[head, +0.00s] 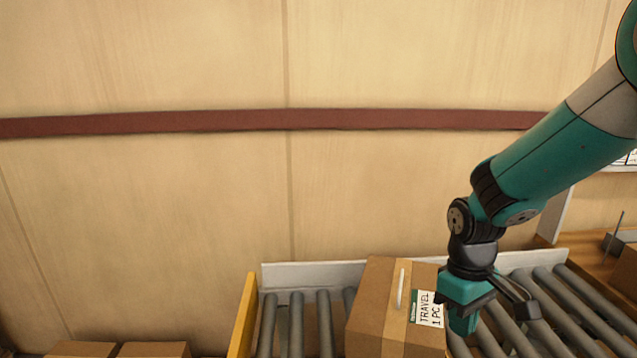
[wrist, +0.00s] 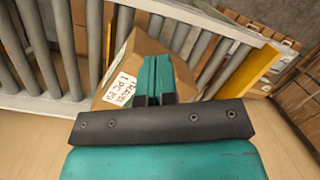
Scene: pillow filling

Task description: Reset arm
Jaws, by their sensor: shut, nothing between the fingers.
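My arm reaches in from the upper right in the head view, and my gripper (head: 462,322) points down beside the right side of a cardboard box. In the wrist view my gripper (wrist: 153,82) has its two teal fingers together with nothing between them. The brown box (head: 385,305) sits on the roller conveyor (head: 296,325) and has a white and green label reading "TRAVEL 1 PC". The box also shows in the wrist view (wrist: 136,50), partly hidden behind the fingers. I cannot tell whether the gripper touches the box.
A yellow end rail (head: 244,315) closes the conveyor's left end, and a white rail runs along its back. More cardboard boxes (head: 153,349) stand at the lower left. A wooden wall with a dark red strip (head: 285,119) rises behind. The space above the conveyor's left part is clear.

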